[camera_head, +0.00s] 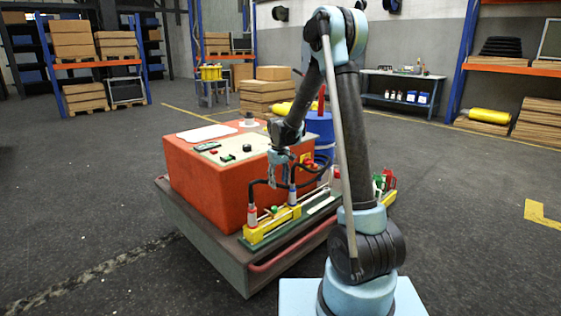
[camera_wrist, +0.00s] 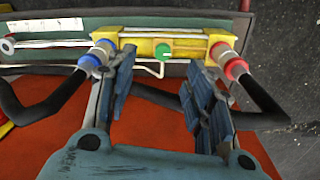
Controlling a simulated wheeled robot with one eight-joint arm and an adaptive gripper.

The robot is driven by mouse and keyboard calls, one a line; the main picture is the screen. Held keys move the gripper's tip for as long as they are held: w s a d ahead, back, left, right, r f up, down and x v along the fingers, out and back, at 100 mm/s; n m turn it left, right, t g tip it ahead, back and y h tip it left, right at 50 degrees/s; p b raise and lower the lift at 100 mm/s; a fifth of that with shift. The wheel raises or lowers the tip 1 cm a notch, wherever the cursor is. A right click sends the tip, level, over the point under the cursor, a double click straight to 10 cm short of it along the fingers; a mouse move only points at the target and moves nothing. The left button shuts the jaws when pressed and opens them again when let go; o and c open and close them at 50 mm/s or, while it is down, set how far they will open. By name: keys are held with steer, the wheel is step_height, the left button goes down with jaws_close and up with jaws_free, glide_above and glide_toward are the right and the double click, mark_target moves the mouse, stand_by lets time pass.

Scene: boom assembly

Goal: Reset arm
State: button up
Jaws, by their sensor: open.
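My gripper (camera_head: 281,158) is at the end of my bent arm, beside the right side of the orange box (camera_head: 208,188) on the cart. In the wrist view my gripper (camera_wrist: 157,82) has its two blue fingers spread apart with nothing between them. Past the fingertips is a yellow block (camera_wrist: 157,42) with a green knob (camera_wrist: 162,53). A blue-ringed connector (camera_wrist: 97,58) is at its left end and a red-ringed connector (camera_wrist: 229,61) at its right end. A black hose runs from each connector.
The cart has a red rail (camera_head: 290,248) along its side. Behind stand a blue drum (camera_head: 321,130), stacked cardboard boxes (camera_head: 266,93) and a workbench (camera_head: 402,85). Shelves line the back left and right. The floor to the left and right is clear.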

steer(key=s+d+r+m+t, duration=0.1)
steer(key=s+d+r+m, duration=0.1)
steer(key=s+d+r, duration=0.6)
steer(key=s+d+r+m, duration=0.1)
steer(key=s+d+r, duration=0.4)
steer(key=s, duration=0.6)
steer(key=s+d+f+m, duration=0.1)
steer(key=s+d+f, duration=0.2)
steer(key=s, duration=0.7)
steer(key=s+d+f+m+t, duration=0.1)
steer(key=s+d+f, duration=0.3)
steer(key=s, duration=0.5)
steer(key=shift+s+d+m, duration=0.35)
steer(key=shift+m, duration=0.35)
steer(key=shift+w+f, duration=0.2)
steer(key=shift+w, duration=0.25)
